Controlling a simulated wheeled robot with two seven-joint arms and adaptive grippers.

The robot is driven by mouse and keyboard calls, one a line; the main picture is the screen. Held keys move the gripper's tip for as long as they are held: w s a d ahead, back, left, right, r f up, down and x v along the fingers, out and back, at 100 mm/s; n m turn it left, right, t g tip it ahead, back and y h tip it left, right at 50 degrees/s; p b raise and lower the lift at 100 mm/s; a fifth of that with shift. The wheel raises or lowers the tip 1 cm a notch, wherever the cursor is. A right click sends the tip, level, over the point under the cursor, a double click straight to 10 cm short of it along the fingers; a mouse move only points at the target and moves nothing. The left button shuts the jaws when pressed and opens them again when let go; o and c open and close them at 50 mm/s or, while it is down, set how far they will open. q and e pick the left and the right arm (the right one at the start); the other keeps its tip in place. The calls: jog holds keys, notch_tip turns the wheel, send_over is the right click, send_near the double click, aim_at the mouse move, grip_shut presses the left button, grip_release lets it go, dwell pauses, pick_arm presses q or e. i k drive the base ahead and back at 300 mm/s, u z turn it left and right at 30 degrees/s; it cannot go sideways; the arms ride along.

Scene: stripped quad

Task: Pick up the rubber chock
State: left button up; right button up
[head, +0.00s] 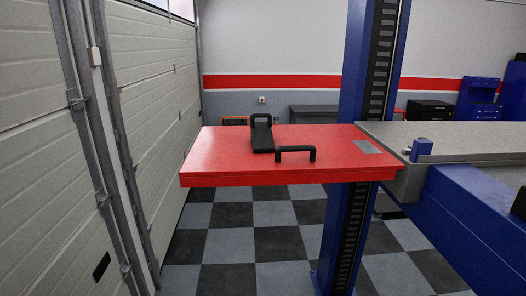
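A black wedge-shaped block, which looks like the rubber chock (262,138), sits on the red tabletop (215,160). A loop-like handle shape rises at its far end. A separate black U-shaped handle (295,149) stands just to the right and nearer, close to the front edge; I cannot tell what it is fixed to. Neither of my grippers shows in the head view, and nothing is seen touching the chock.
A blue lift post (355,90) rises right behind the red top. A grey ramp (430,140) and blue beam (470,215) fill the right side. A panelled garage door (150,100) runs along the left. The red top's left part is clear.

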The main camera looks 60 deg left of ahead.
aim_at(261, 135)
jog(key=z, duration=0.05)
jog(key=i, duration=0.9)
jog(key=u, duration=1.95)
